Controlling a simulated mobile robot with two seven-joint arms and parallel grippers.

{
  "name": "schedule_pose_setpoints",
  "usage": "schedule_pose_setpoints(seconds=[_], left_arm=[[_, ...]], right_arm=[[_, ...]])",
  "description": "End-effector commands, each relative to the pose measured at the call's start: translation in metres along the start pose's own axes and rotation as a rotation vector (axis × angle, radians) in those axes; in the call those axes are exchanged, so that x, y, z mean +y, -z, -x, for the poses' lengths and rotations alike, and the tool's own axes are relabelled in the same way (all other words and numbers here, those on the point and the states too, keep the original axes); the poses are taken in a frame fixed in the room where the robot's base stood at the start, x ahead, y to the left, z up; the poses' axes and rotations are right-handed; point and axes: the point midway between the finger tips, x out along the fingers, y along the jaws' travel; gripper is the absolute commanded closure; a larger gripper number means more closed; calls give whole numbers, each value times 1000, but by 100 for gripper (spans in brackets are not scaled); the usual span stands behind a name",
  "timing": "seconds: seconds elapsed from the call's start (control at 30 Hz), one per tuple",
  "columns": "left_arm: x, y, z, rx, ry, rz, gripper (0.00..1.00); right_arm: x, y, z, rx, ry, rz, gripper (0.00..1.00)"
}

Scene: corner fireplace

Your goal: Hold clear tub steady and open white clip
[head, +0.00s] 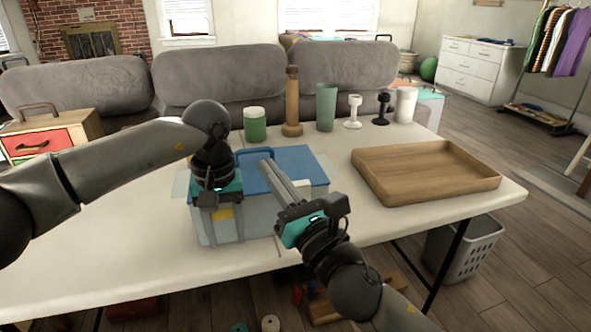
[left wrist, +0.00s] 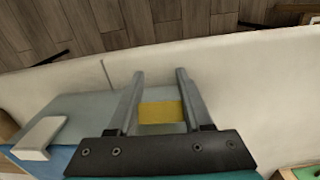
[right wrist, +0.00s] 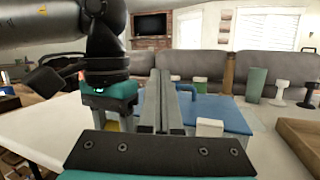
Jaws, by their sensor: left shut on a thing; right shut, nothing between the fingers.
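The clear tub (head: 250,222) with a blue lid (head: 305,163) stands near the table's front edge. My left gripper (head: 219,228) points down at the tub's front left. In the left wrist view its fingers are on either side of a yellow piece (left wrist: 162,112) at the tub's front, shut on it. The white clip (right wrist: 210,128) is at the lid's edge, just right of my right gripper (right wrist: 162,75) in the right wrist view. It also shows in the left wrist view (left wrist: 38,138). My right gripper is shut and empty, its fingers reaching over the lid.
A wooden tray (head: 425,172) lies to the right on the table (head: 130,265). A green jar (head: 255,125), a wooden mill (head: 292,105), a green cup (head: 326,108), dumbbell-shaped items and a white cylinder (head: 405,105) stand behind. Bare table lies left of the tub.

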Motion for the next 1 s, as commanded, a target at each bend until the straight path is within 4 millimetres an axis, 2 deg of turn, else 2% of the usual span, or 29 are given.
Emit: schedule_pose_setpoints(seconds=[0.1, 0.27, 0.6, 0.7, 1.0], left_arm=[[0, 0, 1, 1, -1, 0, 100], [0, 0, 1, 2, -1, 0, 100], [0, 0, 1, 2, -1, 0, 100], [0, 0, 1, 2, -1, 0, 100], [0, 0, 1, 2, -1, 0, 100]], right_arm=[[2, -3, -20, -15, -100, 157, 100], [-2, -4, -40, -18, -219, 360, 100], [-36, -10, -75, 9, -443, 814, 100], [-40, -13, -84, 14, -536, 968, 100], [-23, -2, -97, 25, -936, 1445, 100]])
